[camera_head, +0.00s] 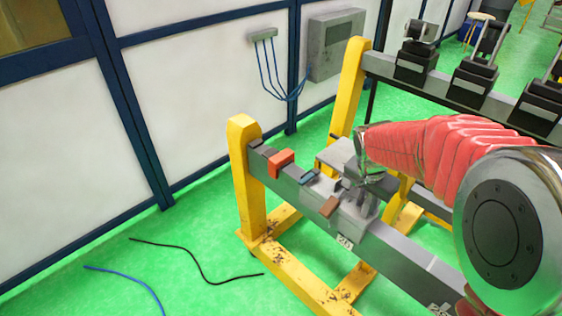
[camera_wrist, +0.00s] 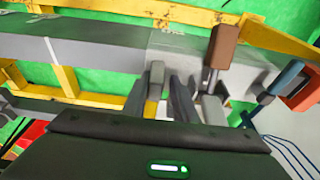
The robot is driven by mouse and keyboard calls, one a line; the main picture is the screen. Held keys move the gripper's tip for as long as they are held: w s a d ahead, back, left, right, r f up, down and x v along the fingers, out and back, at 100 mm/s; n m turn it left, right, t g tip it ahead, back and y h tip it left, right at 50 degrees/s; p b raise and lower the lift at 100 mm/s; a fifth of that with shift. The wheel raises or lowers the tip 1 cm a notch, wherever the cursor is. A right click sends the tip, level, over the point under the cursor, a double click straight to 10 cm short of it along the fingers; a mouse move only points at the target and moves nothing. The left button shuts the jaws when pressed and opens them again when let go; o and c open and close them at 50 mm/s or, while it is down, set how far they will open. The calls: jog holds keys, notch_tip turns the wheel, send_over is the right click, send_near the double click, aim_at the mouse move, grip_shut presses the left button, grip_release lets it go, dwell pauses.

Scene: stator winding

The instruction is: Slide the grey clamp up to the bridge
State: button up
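A light grey block (camera_head: 352,222), which looks like the grey clamp, sits around the dark grey rail. A brown handle (camera_head: 329,206) stands at its near side. In the wrist view the block's pale face (camera_wrist: 180,48) lies beyond my fingers, and the brown handle (camera_wrist: 222,46) is to their right. My gripper (camera_head: 350,182) is low over the rail, right by the block. Its fingers (camera_wrist: 170,95) point at the block; whether they grip a part of it is hidden. I cannot tell for sure which piece is the bridge.
A blue handle (camera_head: 309,177) and an orange-red block (camera_head: 281,162) are farther left along the rail (camera_head: 405,262). Yellow legs (camera_head: 246,175) carry the rail. A second rail behind holds several black fixtures (camera_head: 474,82). Loose cables (camera_head: 195,262) lie on the green floor.

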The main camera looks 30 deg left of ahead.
aim_at(342, 186)
jog(key=shift+w+a, duration=0.4)
jog(key=shift+a, duration=0.95)
jog(key=shift+w+a, duration=0.35)
jog(key=shift+a, duration=0.95)
jog(key=shift+w+a, duration=0.4)
jog(key=shift+a, duration=0.95)
jog(key=shift+w+a, duration=0.15)
jog(key=shift+a, duration=0.35)
jog(key=shift+d, duration=0.3)
jog(key=shift+o, duration=0.3)
jog(key=shift+o, duration=1.1)
jog(key=shift+r, duration=0.1)
jog(key=w+v, duration=0.2)
jog(key=v, duration=0.7)
jog(key=shift+d+r, duration=0.3)
jog(key=shift+r, duration=0.25)
